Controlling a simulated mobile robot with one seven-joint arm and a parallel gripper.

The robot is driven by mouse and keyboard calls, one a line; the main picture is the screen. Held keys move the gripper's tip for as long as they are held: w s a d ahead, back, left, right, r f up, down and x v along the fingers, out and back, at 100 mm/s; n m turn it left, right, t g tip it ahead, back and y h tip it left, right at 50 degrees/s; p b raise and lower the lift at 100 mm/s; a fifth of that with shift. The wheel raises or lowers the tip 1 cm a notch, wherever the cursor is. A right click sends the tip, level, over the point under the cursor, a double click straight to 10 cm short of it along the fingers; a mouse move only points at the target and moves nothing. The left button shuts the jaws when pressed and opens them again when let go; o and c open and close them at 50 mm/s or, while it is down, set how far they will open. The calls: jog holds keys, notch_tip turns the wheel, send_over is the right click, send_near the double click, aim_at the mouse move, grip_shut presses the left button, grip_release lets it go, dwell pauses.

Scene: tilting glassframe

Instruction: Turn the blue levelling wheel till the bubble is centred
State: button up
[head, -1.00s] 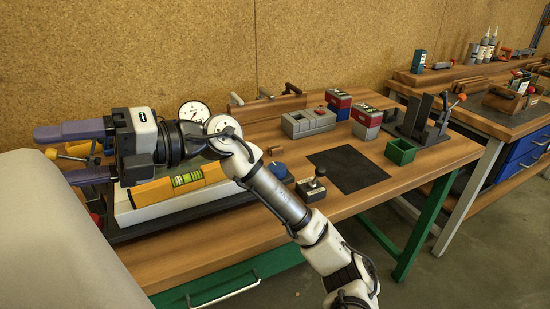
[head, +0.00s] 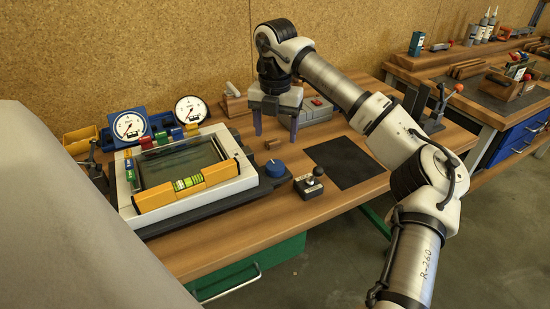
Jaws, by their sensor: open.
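The blue levelling wheel (head: 276,168) sits at the right end of the dark base under the white tilting frame (head: 236,153). A yellow spirit level (head: 153,197) lies along the frame's front edge. Its green vial (head: 188,183) shows, but the bubble is too small to place surely. My gripper (head: 275,138) is above the bench, behind the wheel and apart from it, fingers pointing down. Its fingers are spread and nothing shows between them.
A black joystick box (head: 309,185) stands right of the wheel. A dark mat (head: 345,162) lies further right. Two dial gauges (head: 130,126) stand behind the frame.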

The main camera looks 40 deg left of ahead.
aim_at(275, 165)
notch_tip(275, 165, down, 10)
jog(key=shift+f+p, duration=0.1)
jog(key=shift+p, duration=0.95)
jog(key=c, duration=1)
